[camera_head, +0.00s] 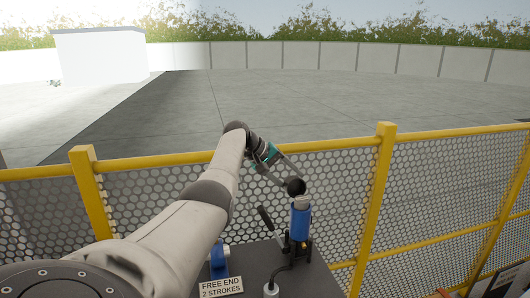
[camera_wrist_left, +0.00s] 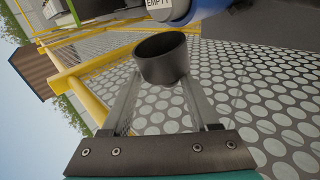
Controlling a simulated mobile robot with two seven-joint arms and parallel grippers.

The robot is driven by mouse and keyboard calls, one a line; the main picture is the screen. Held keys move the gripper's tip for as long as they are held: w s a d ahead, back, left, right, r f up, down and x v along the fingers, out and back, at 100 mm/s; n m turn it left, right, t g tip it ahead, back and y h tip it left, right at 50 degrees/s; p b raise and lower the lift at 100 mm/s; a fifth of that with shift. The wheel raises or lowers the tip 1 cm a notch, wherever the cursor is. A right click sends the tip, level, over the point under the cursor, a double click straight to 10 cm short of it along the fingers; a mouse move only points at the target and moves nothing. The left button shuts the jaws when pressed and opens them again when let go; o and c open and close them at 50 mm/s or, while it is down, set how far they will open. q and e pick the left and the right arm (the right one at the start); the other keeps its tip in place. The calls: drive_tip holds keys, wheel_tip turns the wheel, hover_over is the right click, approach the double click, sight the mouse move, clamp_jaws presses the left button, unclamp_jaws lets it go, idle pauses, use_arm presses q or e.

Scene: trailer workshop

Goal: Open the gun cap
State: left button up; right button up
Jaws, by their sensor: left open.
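The gun (camera_head: 301,222) is a blue upright cylinder with a grey collar on top, standing on the dark bench. In the left wrist view the cap (camera_wrist_left: 162,60) is a dark cup-like piece between the tips of the open fingers (camera_wrist_left: 160,75). I cannot tell whether the fingers touch it. Part of the blue body (camera_wrist_left: 205,8) with an "EMPTY" label shows at the top. My right gripper is not in view.
The dark bench (camera_head: 255,262) carries a blue fixture (camera_head: 219,258), a sign reading "FREE END 2 STROKES" (camera_head: 221,287) and a black lever (camera_head: 270,222). A yellow-framed mesh fence (camera_head: 340,212) stands right behind the gun. Open paved ground lies beyond.

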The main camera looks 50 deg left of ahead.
use_arm(q)
drive_tip(key=v, duration=1)
drive_tip(key=shift+s+r, duration=0.2)
drive_tip(key=shift+s, duration=0.15)
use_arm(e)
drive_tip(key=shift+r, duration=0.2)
use_arm(q)
drive_tip(key=shift+f, duration=0.1)
drive_tip(key=s+a+f+n+t+h+b, duration=0.2)
drive_tip(key=s+a+f+n+t+b, duration=0.15)
drive_tip(key=f+b, duration=0.4)
drive_tip(key=s+a+f+n+t+h+b, duration=0.25)
drive_tip(key=s+f+t+b, duration=0.2)
drive_tip(key=b, duration=0.55)
drive_tip(key=b+x, duration=0.1)
drive_tip(key=x, duration=1.5)
drive_tip(key=shift+r, duration=0.1)
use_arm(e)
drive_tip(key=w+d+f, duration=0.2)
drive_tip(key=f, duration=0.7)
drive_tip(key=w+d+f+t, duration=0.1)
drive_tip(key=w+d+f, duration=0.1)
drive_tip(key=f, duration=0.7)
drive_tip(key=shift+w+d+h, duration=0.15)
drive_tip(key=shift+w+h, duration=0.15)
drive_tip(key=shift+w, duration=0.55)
